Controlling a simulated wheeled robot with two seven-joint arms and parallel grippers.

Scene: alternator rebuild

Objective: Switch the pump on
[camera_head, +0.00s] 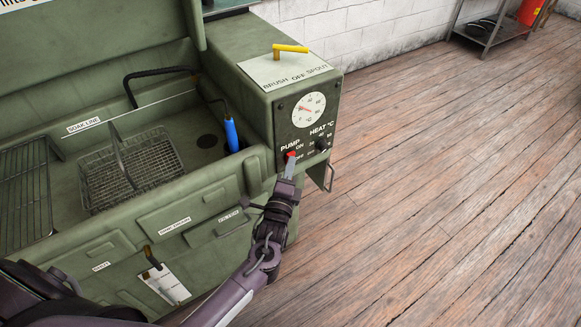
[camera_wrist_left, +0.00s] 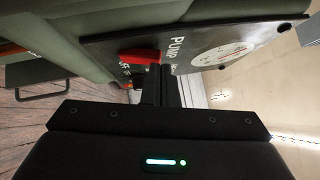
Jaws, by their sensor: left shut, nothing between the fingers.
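The pump switch is a red knob (camera_head: 290,155) on the dark control panel (camera_head: 301,110) of the green wash cabinet, between the printed words ON and OFF. In the left wrist view the red knob (camera_wrist_left: 139,56) lies just beside my fingertips. My left gripper (camera_head: 289,168) is shut with nothing between its fingers, its tips at the knob; I cannot tell whether they touch it. In the left wrist view the gripper (camera_wrist_left: 161,80) points at the panel. Which way the knob is set is not clear. My right gripper is not in view.
Above the knob is a round dial (camera_head: 309,109); right of it is a heat knob (camera_head: 321,145). A yellow lever (camera_head: 291,48) sits on the box top. The basin holds a wire basket (camera_head: 131,172) and a blue brush (camera_head: 232,135).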

